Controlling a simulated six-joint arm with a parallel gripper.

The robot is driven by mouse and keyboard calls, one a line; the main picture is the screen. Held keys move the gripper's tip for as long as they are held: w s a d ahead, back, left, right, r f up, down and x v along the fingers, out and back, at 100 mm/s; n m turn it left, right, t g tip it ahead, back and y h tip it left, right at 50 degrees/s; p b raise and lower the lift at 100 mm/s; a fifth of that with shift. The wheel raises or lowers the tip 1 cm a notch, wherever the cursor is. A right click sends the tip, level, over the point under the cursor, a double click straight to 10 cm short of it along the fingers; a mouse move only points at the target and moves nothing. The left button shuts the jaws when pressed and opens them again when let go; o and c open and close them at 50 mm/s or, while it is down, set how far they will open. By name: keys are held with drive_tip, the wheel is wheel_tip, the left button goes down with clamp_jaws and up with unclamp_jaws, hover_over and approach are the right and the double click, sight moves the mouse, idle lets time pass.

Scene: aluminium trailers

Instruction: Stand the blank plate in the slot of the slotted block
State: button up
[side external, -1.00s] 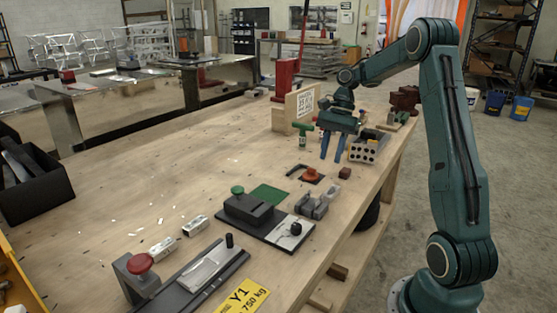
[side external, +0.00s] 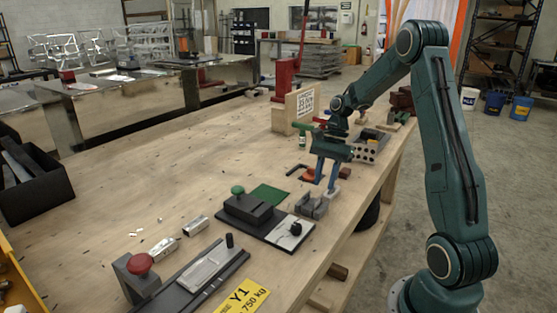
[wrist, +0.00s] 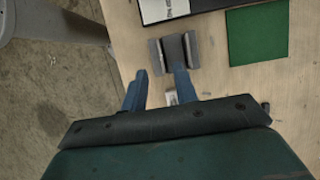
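The grey block with upright sides and a darker middle (side external: 312,204), which looks like the slotted block, stands near the table's right edge. It also shows in the wrist view (wrist: 157,54), ahead of my fingertips. My gripper (side external: 325,186) points down just behind this block, its two blue fingers apart. In the wrist view my gripper (wrist: 160,72) is open, with no held plate visible between the fingers. I cannot tell for sure which piece is the blank plate; a flat silver plate (side external: 208,268) lies on the dark long fixture at the front.
A grey box with round holes (side external: 366,153) and a wooden sign stand (side external: 287,118) are behind. The left middle of the table is mostly clear.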

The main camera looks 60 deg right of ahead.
sight(320, 197)
drive_tip(key=shift+x, duration=2.55)
drive_tip(key=shift+w+a, duration=0.1)
clamp_jaws()
